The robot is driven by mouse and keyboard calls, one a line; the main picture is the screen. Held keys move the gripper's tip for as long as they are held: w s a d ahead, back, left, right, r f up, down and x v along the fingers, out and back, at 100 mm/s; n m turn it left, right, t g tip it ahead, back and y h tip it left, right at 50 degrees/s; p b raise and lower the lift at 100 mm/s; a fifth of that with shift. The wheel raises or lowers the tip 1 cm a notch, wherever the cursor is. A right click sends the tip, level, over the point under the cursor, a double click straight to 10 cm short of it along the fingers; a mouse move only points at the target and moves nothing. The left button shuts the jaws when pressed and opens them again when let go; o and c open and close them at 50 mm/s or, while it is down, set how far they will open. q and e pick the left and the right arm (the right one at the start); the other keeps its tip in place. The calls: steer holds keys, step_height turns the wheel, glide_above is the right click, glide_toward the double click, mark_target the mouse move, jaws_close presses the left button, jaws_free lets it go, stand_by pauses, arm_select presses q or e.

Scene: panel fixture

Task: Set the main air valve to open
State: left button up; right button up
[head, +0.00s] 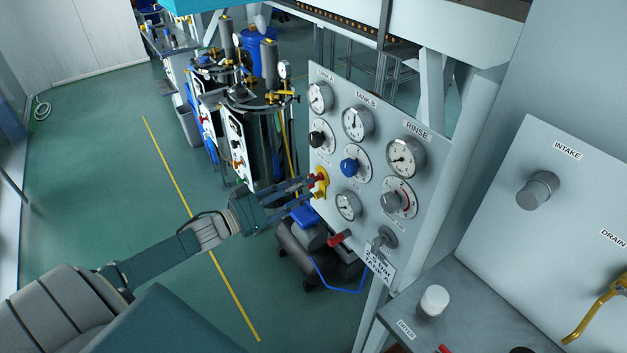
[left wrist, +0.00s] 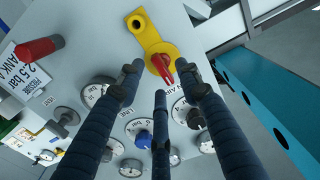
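The main air valve is a yellow plate (head: 321,192) with a red handle (head: 319,177), at the left edge of the grey gauge panel (head: 375,195). In the left wrist view the yellow plate (left wrist: 143,30) is at top centre and the red handle (left wrist: 162,68) points down the picture. My left gripper (head: 308,184) is right at the valve. In the left wrist view my left gripper (left wrist: 163,82) has its fingers spread, with the handle between their tips; contact cannot be told. Fingers partly cover the valve's label. My right gripper is out of view.
Gauges and knobs, including a blue knob (head: 349,167), fill the panel beside the valve. A red lever (head: 340,238) sticks out below, near a hanging tag (head: 380,264). A machine with cylinders (head: 250,110) stands behind. Green floor lies open to the left.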

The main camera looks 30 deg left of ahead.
mark_target(315, 179)
arm_select(q)
steer(key=x, duration=0.3)
steer(key=shift+w+d+r, duration=0.1)
steer(key=shift+w, duration=0.05)
steer(key=shift+w+d, duration=0.15)
steer(key=shift+w, duration=0.1)
jaws_close()
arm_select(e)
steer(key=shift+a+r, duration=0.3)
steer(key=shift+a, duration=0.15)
